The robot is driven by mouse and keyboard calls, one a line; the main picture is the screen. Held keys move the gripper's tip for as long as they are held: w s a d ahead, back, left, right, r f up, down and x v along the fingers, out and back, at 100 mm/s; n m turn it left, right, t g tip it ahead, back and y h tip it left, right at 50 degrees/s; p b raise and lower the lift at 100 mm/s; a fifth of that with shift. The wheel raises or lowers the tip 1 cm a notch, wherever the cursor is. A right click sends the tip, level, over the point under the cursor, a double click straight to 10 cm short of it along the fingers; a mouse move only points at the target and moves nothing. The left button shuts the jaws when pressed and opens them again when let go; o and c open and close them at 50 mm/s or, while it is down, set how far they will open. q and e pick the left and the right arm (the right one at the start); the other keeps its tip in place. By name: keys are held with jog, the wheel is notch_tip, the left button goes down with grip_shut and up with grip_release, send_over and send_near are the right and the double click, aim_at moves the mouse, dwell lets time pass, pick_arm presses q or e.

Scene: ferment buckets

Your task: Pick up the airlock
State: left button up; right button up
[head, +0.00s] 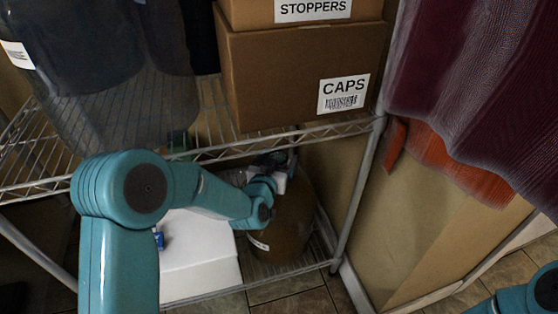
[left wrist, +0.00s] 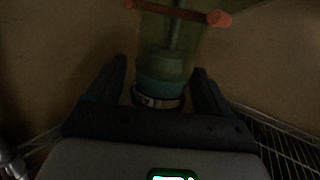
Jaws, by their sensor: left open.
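The airlock (left wrist: 165,60) shows in the left wrist view as a dim, see-through greenish cylinder with a teal lower part and an orange-brown bar across its top. My left gripper (left wrist: 159,76) is open, with one dark finger on each side of the airlock. I cannot tell whether either finger touches it. In the head view my left arm reaches under the wire shelf, and its gripper (head: 279,163) is over a brown vessel (head: 290,225). I cannot make out the airlock there. My right gripper is out of view.
Cardboard boxes marked CAPS (head: 280,85) and STOPPERS (head: 260,12) stand on the wire shelf (head: 225,150) above my left gripper. A large clear bottle (head: 110,80) stands left on it. A white box (head: 200,265) is beside the brown vessel. A shelf post (head: 357,195) is close right.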

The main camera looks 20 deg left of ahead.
pick_arm(q)
jog(key=shift+s+r, duration=0.2)
jog(key=shift+r, duration=0.05)
jog(key=shift+f, duration=0.1)
jog(key=c, duration=1)
jog(key=shift+c, duration=0.2)
